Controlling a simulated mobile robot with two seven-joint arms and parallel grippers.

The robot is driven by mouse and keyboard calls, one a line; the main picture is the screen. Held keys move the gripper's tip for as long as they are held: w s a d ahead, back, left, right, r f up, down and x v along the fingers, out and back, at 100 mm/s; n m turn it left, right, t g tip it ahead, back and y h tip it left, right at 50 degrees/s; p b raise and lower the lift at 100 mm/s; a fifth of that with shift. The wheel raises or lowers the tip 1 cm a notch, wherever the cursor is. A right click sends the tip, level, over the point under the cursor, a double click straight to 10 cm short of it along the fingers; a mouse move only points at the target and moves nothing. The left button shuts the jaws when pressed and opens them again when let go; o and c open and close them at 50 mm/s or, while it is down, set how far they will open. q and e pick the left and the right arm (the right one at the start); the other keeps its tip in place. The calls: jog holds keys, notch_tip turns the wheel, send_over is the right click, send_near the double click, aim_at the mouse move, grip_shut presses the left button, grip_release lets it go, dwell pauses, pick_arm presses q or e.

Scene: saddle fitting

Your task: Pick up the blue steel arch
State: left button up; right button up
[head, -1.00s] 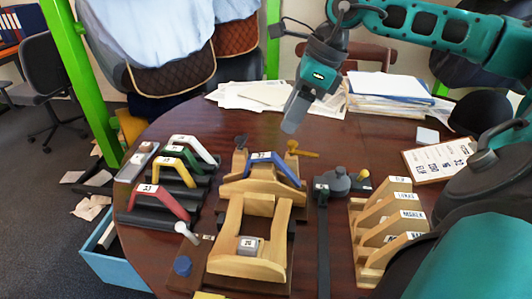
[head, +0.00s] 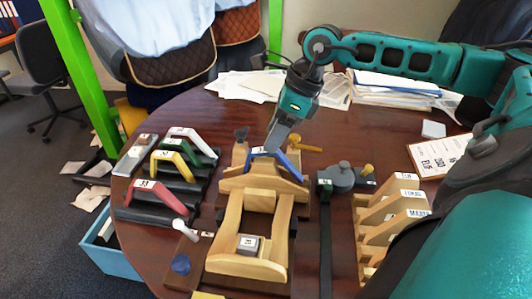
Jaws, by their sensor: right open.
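The blue steel arch (head: 289,168) sits across the top of a wooden saddle-tree form (head: 232,216) in the middle of the table. My right gripper (head: 272,146) reaches down from above, its fingers at the top of the arch beside its label. The jaws are open, though seen nearly edge-on. I cannot tell whether the fingers touch the arch or straddle it. Part of the arch's crown is hidden behind the fingers. My left gripper is not in view.
Red (head: 162,196), yellow (head: 188,154), green and white arches stand in a dark rack at left. Wooden upright pieces (head: 385,212) stand at right. A dark clamp tool (head: 342,174) lies between. Papers (head: 395,82) cover the table's back.

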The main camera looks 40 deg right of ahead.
jog(key=shift+x, duration=2)
jog(key=shift+w+d, duration=0.1)
jog(key=shift+d, duration=0.1)
jog(key=shift+c, duration=0.4)
grip_shut()
